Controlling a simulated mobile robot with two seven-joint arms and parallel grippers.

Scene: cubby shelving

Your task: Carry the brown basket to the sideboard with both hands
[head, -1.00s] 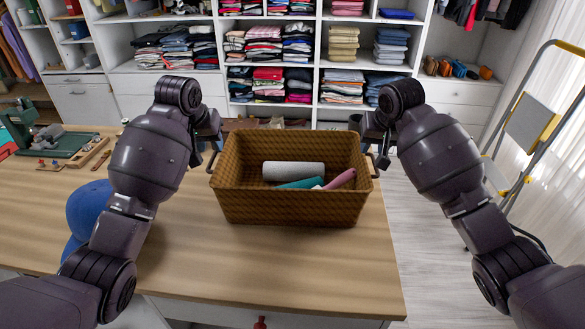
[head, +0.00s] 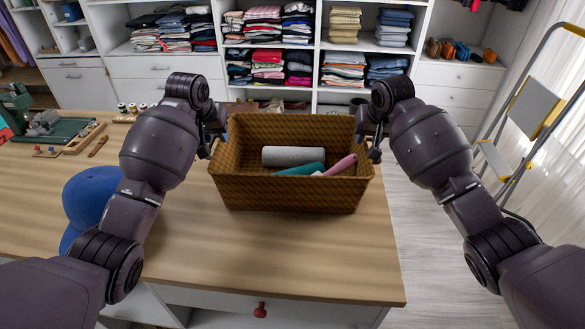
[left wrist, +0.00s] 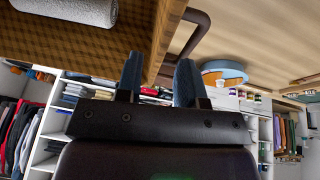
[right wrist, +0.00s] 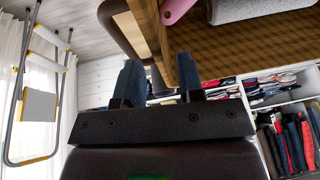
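The brown woven basket (head: 290,193) stands on the wooden table (head: 270,255), near its right end. Inside lie a grey roll (head: 293,156), a teal item (head: 300,169) and a pink item (head: 341,165). My left gripper (head: 210,143) is at the basket's left side; in the left wrist view its fingers (left wrist: 158,82) are apart, with the dark handle (left wrist: 196,35) reaching toward the gap. My right gripper (head: 370,147) is at the right side; its fingers (right wrist: 160,82) are also apart beside the other handle (right wrist: 122,32). Contact cannot be told. I cannot identify the sideboard.
A blue cap (head: 88,198) lies on the table at left, with a green tool board (head: 60,136) behind it. White shelving (head: 315,65) with folded clothes stands at the back. A stepladder (head: 528,112) stands at right, with open floor (head: 430,240) before it.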

